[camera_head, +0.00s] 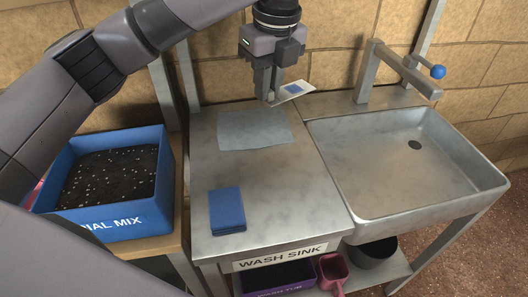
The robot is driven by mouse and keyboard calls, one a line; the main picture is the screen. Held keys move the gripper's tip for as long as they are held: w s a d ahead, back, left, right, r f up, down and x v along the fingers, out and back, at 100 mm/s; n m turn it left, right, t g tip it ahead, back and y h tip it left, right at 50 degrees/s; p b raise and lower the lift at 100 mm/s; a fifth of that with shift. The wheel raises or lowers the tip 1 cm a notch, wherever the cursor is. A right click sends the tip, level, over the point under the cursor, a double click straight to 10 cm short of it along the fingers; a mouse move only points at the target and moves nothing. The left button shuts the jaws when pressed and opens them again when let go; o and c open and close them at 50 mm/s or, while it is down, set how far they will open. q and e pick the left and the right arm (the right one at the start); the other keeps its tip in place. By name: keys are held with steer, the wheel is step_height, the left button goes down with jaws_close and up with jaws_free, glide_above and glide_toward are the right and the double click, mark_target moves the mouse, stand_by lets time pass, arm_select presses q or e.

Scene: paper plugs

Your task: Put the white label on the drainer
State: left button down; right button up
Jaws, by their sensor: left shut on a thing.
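The white label (304,86), a small white card with a blue patch on it, shows in the head view near the top middle. My left gripper (269,94) is shut on its left end and holds it tilted in the air above the back of the drainer. The drainer (290,185) is the flat grey metal top to the left of the sink. The label appears clear of the metal. My right gripper is not in view.
A pale grey-blue sheet (252,129) lies on the drainer's back part and a blue stack (226,212) at its front left. The sink basin (400,165) with a tap (400,68) is right. A blue soil box (105,222) stands left. The drainer's middle and right are clear.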

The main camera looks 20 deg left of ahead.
arm_select(q)
glide_above(265, 170)
steer(key=f, duration=1.4)
steer(key=shift+s+d+b, duration=0.2)
steer(key=shift+b, duration=0.1)
step_height(265, 170, down, 5)
steer(key=shift+f, duration=0.15)
steer(key=shift+f, duration=0.1)
steer(key=c, duration=1.1)
jaws_free()
step_height(265, 170, up, 12)
steer(key=d, duration=0.1)
steer(key=shift+s+d, duration=0.3)
steer(key=shift+s, duration=0.15)
